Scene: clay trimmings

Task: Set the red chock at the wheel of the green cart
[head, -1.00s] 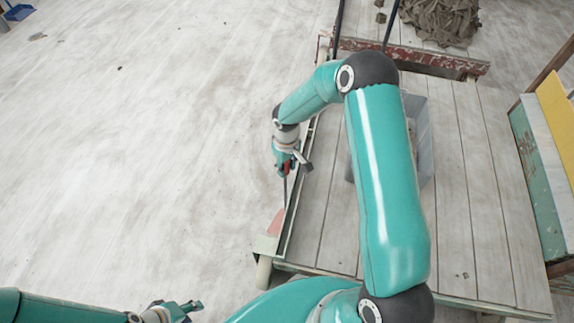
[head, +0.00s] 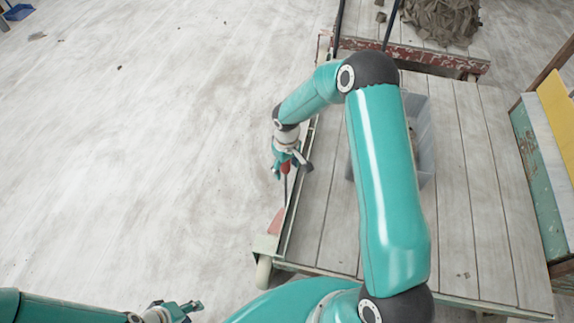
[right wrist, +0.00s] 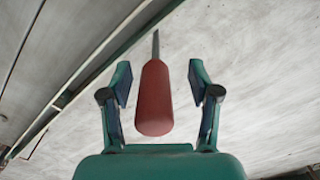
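The red chock (head: 276,222) is a pale red wedge low beside the cart's left edge, just above the near-left wheel (head: 264,271) in the head view. I cannot tell whether it touches the wheel. Its thin rod rises to a red handle (right wrist: 154,100). My right gripper (head: 288,170) is around this handle with its fingers spread; the right wrist view shows a gap on both sides. The cart (head: 465,190) has a grey plank deck and pale green edging. My left gripper (head: 180,311) is at the bottom edge, apart from the cart; its finger opening is unclear.
A translucent grey bin (head: 423,135) stands on the deck, partly hidden by my right arm. A heap of clay trimmings (head: 440,18) lies behind a worn red beam (head: 415,55). Boards (head: 540,170) stand at the right. The floor at left is mostly clear.

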